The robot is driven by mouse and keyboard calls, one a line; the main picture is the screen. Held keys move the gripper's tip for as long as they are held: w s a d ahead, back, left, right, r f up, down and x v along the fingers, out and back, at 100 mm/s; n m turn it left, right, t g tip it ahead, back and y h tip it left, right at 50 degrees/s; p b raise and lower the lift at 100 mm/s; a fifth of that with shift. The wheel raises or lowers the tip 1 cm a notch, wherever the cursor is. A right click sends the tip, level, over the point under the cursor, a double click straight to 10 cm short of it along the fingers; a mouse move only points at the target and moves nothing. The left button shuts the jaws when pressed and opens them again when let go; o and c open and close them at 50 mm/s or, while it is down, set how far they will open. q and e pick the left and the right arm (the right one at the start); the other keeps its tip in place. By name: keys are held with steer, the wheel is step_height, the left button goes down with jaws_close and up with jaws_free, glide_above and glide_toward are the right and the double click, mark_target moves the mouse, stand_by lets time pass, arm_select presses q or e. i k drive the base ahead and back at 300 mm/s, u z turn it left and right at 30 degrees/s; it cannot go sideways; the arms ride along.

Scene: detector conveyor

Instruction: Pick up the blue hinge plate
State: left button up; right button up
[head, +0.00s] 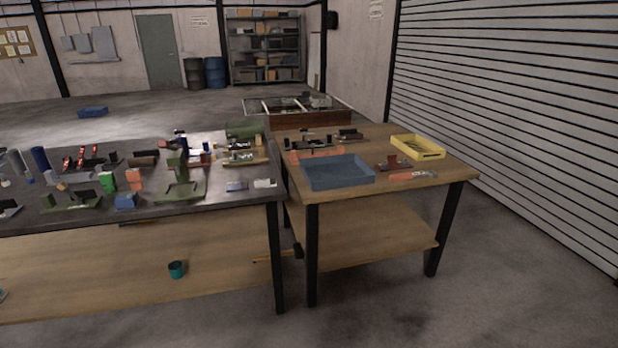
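I cannot make out for sure which thing is the blue hinge plate; the parts are small in the head view. A small blue-grey piece (236,185) lies near the front right corner of the dark-topped table, beside a whitish piece (265,183). A blue block-like piece (125,201) sits near the front edge of the same table, further left. Neither of my grippers is in view.
The dark-topped table (230,200) is crowded with parts, including a green stand (180,190). A wooden table (455,172) adjoins it on the right, with a blue tray (338,182) and a yellow bin (418,147). Floor (370,300) in front is clear.

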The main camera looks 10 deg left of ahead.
mark_target(230, 187)
steer(key=z, duration=0.8)
steer(key=i, duration=1.7)
steer(key=u, duration=0.15)
